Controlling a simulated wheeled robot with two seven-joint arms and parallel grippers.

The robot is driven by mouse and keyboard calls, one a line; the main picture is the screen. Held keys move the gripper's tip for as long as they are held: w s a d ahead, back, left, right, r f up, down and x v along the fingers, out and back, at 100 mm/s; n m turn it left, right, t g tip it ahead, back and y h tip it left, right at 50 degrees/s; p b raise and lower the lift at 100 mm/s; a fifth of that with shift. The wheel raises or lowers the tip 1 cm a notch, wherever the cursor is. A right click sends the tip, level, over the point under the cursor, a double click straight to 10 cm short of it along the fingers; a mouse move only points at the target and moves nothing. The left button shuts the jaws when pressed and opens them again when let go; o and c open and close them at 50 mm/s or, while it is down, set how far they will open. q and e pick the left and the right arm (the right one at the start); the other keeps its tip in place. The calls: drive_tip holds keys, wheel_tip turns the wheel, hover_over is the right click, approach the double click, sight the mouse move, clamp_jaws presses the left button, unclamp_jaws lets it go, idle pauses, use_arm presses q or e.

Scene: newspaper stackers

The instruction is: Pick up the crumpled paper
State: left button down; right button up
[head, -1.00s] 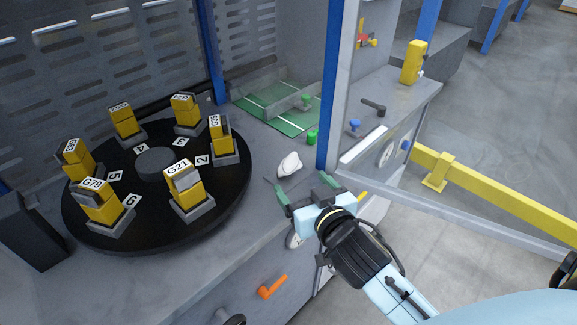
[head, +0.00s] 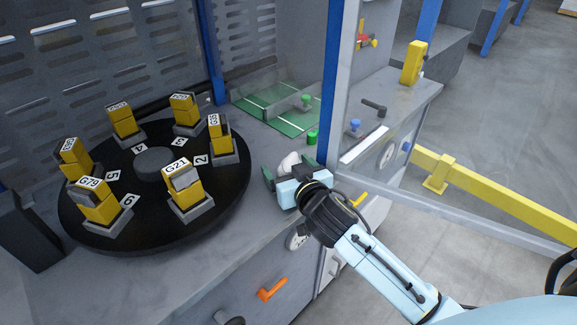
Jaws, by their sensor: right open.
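The crumpled paper (head: 288,160) is a small white lump on the grey worktop, to the right of the black turntable. Its lower part is hidden behind my right gripper. My right gripper (head: 286,172) has green fingers and a pale blue body. It is open, with its fingers at the near side of the paper; one finger shows left of the paper and the other is mostly hidden. I cannot tell whether the fingers touch the paper. My left gripper is not in view.
The black turntable (head: 225,196) carries several yellow labelled blocks. A blue and grey frame post (head: 331,85) stands just right of the paper. Behind the paper are a green knob (head: 312,138) and a green plate (head: 272,113).

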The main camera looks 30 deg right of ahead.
drive_tip(key=c, duration=0.7)
